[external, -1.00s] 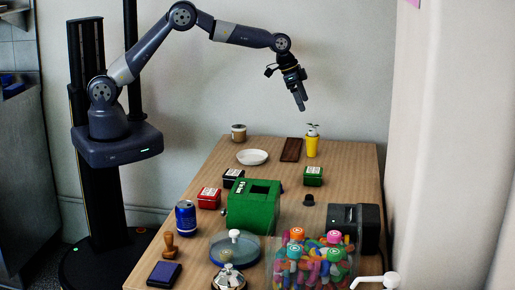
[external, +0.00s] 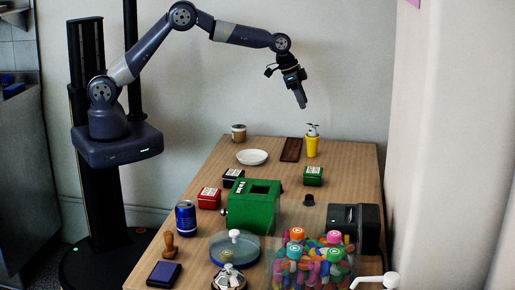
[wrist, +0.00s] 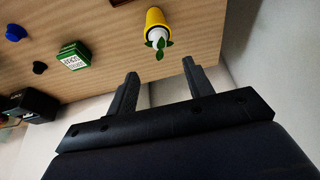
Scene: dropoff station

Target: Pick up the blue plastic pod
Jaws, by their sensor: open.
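A small blue object, likely the blue plastic pod (wrist: 15,32), lies on the wooden table at the upper left of the wrist view. I cannot make it out in the external view. My gripper (external: 303,105) hangs high above the far end of the table, fingers pointing down. In the wrist view its two fingers (wrist: 160,80) are apart with nothing between them. The blue object is well off to the left of the fingers, not touched.
A yellow cup with a plant (wrist: 157,22) stands below my gripper. A small green box (wrist: 74,57) and a black knob (wrist: 39,67) lie nearby. A green dispenser (external: 252,210), black machine (external: 358,226) and clear bin of colourful pieces (external: 312,270) crowd the nearer table.

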